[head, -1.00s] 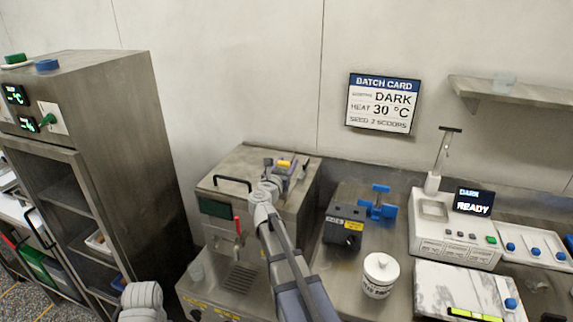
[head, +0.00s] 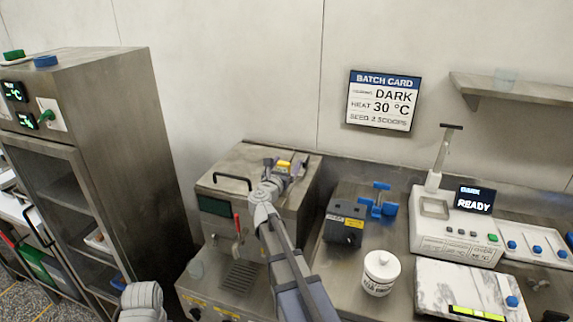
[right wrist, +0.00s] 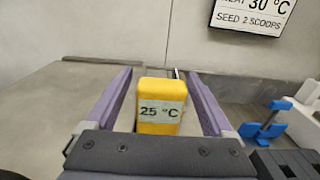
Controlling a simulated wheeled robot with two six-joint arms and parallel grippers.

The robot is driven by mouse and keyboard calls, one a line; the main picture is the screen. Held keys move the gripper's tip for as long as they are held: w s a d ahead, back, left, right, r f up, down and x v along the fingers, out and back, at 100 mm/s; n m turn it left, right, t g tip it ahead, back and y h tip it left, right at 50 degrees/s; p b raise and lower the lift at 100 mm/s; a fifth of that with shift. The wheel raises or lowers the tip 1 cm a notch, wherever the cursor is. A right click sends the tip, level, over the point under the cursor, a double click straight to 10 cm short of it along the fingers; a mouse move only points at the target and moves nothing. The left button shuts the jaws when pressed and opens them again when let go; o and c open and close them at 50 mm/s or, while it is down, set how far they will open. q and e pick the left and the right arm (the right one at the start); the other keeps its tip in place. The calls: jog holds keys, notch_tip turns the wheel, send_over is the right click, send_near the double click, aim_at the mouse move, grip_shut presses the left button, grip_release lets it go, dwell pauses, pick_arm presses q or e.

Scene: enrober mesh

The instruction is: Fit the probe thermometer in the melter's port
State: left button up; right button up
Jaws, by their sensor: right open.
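The melter (head: 226,180) is a steel box with a black lid handle, a dark display and a red-handled tap. The probe thermometer (right wrist: 160,110) has a yellow head reading 25 °C. In the head view its yellow top (head: 284,164) shows over the melter's right rear top. My right gripper (head: 286,168) is open there, with its fingers on either side of the head. The right wrist view shows both fingers (right wrist: 157,78) apart from the head. The port and the probe's lower end are hidden, so I cannot tell how it is seated. My left gripper is out of view.
Right of the melter stand a dark grey box (head: 345,226), a blue stand (head: 381,203) and a white lidded jar (head: 381,273). Farther right are a white scale (head: 455,240) and a marble slab (head: 455,280). A tall steel cabinet (head: 130,150) stands left. The batch card (head: 382,100) hangs behind.

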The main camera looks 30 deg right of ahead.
aim_at(282, 170)
jog(key=shift+s+a, duration=0.1)
jog(key=v, duration=0.7)
jog(key=shift+s+a, duration=0.2)
dwell(0.5)
